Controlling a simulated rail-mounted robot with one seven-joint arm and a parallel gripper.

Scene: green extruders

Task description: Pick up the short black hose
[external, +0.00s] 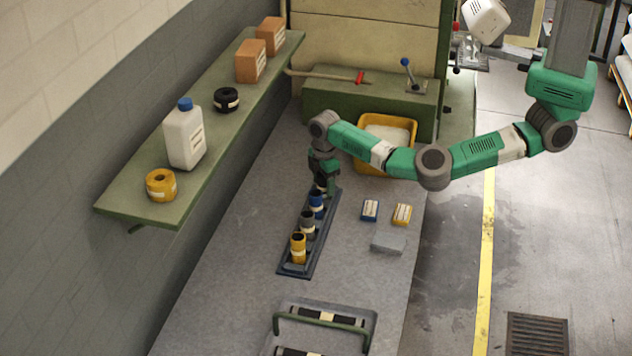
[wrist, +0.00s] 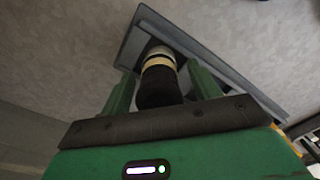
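The short black hose (wrist: 158,88), with a cream band, stands in the far end of the dark rack (wrist: 152,27) in the wrist view. In the external view the rack (external: 288,270) lies on the bench, and the black hose (external: 321,190) is mostly hidden by my gripper (external: 325,178). My gripper points down over it. In the wrist view the two green fingers of my gripper (wrist: 162,88) are apart, one on each side of the hose, with narrow gaps seeming to show between. The fingertip contact is hard to make out.
Blue (external: 316,204), grey (external: 307,224) and yellow (external: 298,247) hoses stand in the same rack. Small blue (external: 370,210) and yellow (external: 402,214) boxes lie to the right. A yellow bin (external: 360,168) is behind. A green shelf (external: 120,208) runs along the left wall.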

